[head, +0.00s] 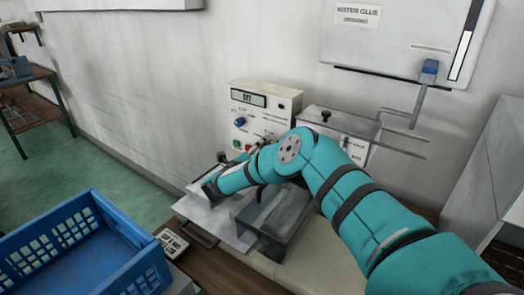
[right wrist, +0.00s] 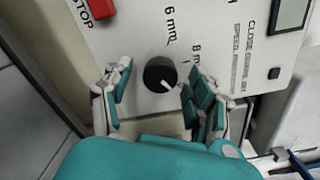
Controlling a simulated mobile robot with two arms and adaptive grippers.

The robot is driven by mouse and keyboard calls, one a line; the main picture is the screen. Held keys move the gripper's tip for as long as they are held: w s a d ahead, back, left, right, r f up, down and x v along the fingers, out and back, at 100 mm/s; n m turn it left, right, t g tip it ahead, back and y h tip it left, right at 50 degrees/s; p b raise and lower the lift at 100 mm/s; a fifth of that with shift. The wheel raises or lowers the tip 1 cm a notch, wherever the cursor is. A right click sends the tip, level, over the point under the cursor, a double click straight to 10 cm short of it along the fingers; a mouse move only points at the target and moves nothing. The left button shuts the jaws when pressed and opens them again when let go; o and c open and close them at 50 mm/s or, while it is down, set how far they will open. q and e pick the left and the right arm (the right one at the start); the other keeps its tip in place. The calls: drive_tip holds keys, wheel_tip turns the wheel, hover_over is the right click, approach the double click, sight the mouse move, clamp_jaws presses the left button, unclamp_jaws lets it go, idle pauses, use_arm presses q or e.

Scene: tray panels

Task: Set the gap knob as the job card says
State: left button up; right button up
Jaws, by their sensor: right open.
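The black gap knob (right wrist: 159,75) is on the white control panel (right wrist: 130,40) in the right wrist view. Its white mark points lower right, past the "6 mm" and "8 mm" labels, towards a spot covered by my fingers. My right gripper (right wrist: 158,70) is open, with fingers on both sides of the knob; whether they touch it I cannot tell. In the head view my right arm hides the knob on the control panel (head: 265,104), whose display seems to read "SET". I see no readable job card. My left gripper is out of view.
A red STOP button (right wrist: 101,8) is near the knob. A clear bin (head: 290,222) stands below my arm. A blue crate (head: 75,245) and a small pale item (head: 172,243) are at the lower left.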

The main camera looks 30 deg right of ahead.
drive_tip(key=c, duration=1.2)
drive_tip(key=shift+o, duration=0.2)
drive_tip(key=shift+n, duration=0.4)
drive_tip(key=n+p, duration=0.3)
drive_tip(key=n, duration=2)
drive_tip(key=shift+a+f, duration=0.1)
